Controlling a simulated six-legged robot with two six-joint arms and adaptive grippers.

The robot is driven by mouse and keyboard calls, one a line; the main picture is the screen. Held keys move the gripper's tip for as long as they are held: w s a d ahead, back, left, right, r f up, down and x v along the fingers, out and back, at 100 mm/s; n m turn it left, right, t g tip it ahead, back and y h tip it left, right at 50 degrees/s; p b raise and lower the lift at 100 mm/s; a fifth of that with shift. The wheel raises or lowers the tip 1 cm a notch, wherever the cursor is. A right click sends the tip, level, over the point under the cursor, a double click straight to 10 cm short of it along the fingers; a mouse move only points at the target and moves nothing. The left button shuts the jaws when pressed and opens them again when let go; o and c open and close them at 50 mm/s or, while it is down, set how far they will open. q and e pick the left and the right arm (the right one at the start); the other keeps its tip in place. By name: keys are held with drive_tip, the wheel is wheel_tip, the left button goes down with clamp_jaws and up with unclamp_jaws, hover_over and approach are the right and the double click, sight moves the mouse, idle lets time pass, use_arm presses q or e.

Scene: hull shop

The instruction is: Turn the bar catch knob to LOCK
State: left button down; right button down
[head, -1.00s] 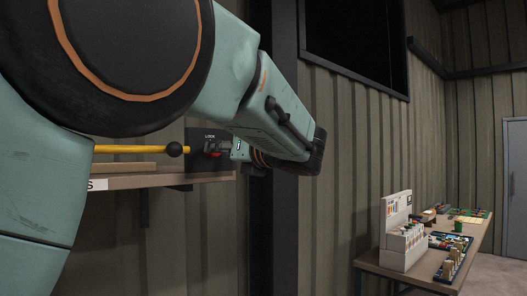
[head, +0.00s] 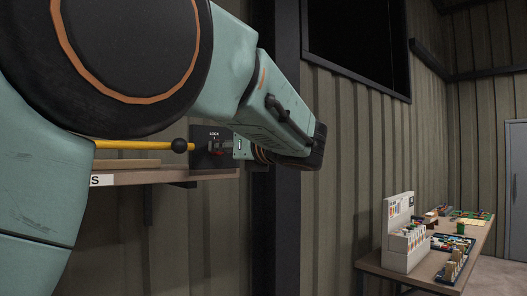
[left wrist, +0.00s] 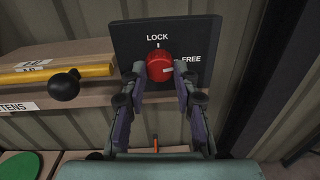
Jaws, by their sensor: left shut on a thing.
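The bar catch knob (left wrist: 160,66) is red and round, on a black panel (left wrist: 205,33) marked LOCK at the top and FREE at the right. A pale mark on the knob points right, toward FREE. My left gripper (left wrist: 160,82) has its two fingers on either side of the knob and is shut on it. In the head view the panel (head: 203,160) shows beyond my arm, and my left gripper (head: 225,149) reaches it from the right, partly hidden. My right gripper is in neither view.
A yellow bar (head: 130,145) with a black ball end lies left of the panel, above a wooden shelf (head: 200,174). A dark post (head: 286,215) stands right of the panel. A bench (head: 400,276) with a white rack and small parts stands at the right.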

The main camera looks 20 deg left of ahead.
use_arm(q)
drive_tip(key=shift+w+n+y+b, duration=0.1)
drive_tip(key=shift+n+y+b, duration=0.3)
drive_tip(key=shift+n+b, duration=6.4)
drive_tip(key=n+p, duration=0.3)
drive_tip(key=shift+r, duration=0.1)
drive_tip(key=c, duration=1.5)
unclamp_jaws()
drive_tip(key=o, duration=0.5)
drive_tip(key=shift+w+a, duration=0.15)
drive_tip(key=shift+g, duration=0.4)
